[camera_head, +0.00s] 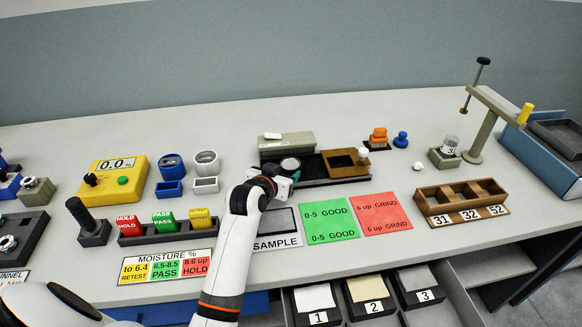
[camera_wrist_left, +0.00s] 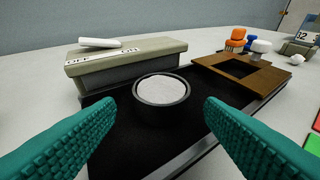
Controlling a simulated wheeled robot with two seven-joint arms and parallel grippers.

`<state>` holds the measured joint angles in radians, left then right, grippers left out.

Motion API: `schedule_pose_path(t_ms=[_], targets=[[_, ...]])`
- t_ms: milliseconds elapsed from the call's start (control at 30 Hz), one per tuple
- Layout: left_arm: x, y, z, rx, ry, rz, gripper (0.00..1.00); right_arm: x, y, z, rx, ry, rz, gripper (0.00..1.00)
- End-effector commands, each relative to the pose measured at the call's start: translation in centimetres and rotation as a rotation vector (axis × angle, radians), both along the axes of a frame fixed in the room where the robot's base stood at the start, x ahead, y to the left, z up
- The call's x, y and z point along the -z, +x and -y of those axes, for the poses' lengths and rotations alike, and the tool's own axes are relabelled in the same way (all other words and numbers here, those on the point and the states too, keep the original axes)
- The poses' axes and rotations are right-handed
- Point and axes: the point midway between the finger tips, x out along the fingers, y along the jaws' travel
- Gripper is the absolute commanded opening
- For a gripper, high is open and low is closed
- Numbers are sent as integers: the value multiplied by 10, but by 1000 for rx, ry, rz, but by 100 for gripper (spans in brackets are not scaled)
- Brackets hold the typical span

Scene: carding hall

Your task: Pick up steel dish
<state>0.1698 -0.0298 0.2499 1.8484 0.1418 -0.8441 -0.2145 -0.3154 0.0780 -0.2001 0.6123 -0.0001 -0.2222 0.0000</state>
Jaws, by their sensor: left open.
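A round dish with a dark grey rim and a pale, speckled inside (camera_wrist_left: 162,91) stands on a black base plate, straight ahead in the left wrist view. In the head view the dish (camera_head: 290,164) shows just beyond my left gripper (camera_head: 283,181). My left gripper is open, its two teal fingers (camera_wrist_left: 160,115) spread to either side of the dish's near side, with nothing between them that I can see held. The dish looks upright. My right gripper is not in view.
A grey-green box (camera_head: 287,142) stands behind the dish, and a brown frame (camera_head: 345,163) lies to its right on the same black base (camera_head: 322,177). A SAMPLE plate (camera_head: 278,242) and green card (camera_head: 331,220) lie nearer. A three-bin wooden rack (camera_head: 460,201) stands right.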

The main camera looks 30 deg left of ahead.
Motion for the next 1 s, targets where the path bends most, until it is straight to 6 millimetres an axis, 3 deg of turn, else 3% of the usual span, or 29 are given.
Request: schedule_pose_path(t_ms=[300,500,800,867,1000], targets=[[5,30,-1,0,-2,0,63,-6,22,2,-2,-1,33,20],[15,55,-4,1,-1,-1,63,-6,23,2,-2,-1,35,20],[17,59,-5,0,1,0,63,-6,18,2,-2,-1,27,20],[17,59,-5,0,1,0,56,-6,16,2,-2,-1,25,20],[17,59,-5,0,1,-1,33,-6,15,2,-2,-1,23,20]])
